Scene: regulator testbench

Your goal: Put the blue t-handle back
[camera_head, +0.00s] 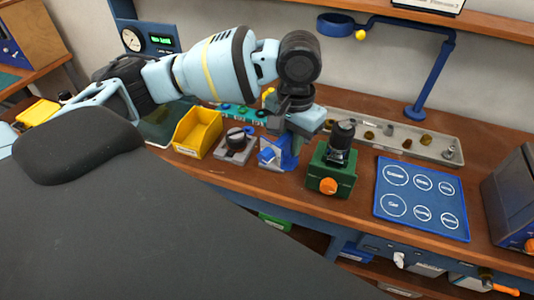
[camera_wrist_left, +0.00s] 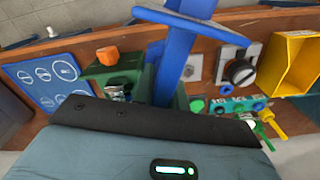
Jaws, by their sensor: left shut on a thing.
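My right gripper is not in view.
A green fixture (camera_head: 331,173) with an orange knob stands close on the right. A grey block with a black knob (camera_head: 236,143) and a yellow bin (camera_head: 197,131) stand left. A blue mat (camera_head: 422,198) lies right, a grey parts tray (camera_head: 390,136) behind.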

